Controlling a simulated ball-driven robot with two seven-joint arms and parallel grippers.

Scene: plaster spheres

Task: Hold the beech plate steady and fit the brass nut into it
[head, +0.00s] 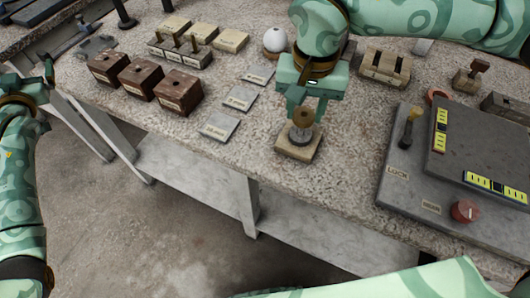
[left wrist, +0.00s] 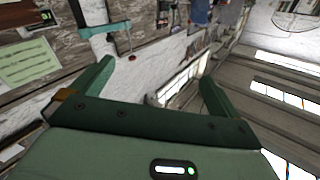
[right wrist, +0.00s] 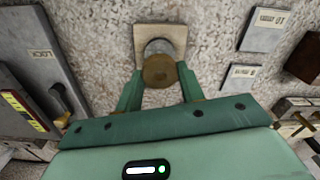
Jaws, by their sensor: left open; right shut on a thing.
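The beech plate (head: 288,149) is a small pale wooden square lying on the speckled bench. It also shows in the right wrist view (right wrist: 178,33). My right gripper (head: 305,119) points down over it and is shut on the brass nut (head: 303,115), a round brass piece, seen end-on in the right wrist view (right wrist: 158,71). A grey round part (right wrist: 157,47) shows between nut and plate; whether the nut touches it I cannot tell. My left gripper (left wrist: 155,72) is open and empty, away from the plate and facing the room.
Grey labelled tiles (head: 241,98) lie left of the plate, with dark wooden blocks (head: 180,91) beyond them. A grey panel (head: 405,185) with a lever and a red knob (head: 464,211) stands at right. A white ball (head: 275,39) sits behind. Bare bench surrounds the plate.

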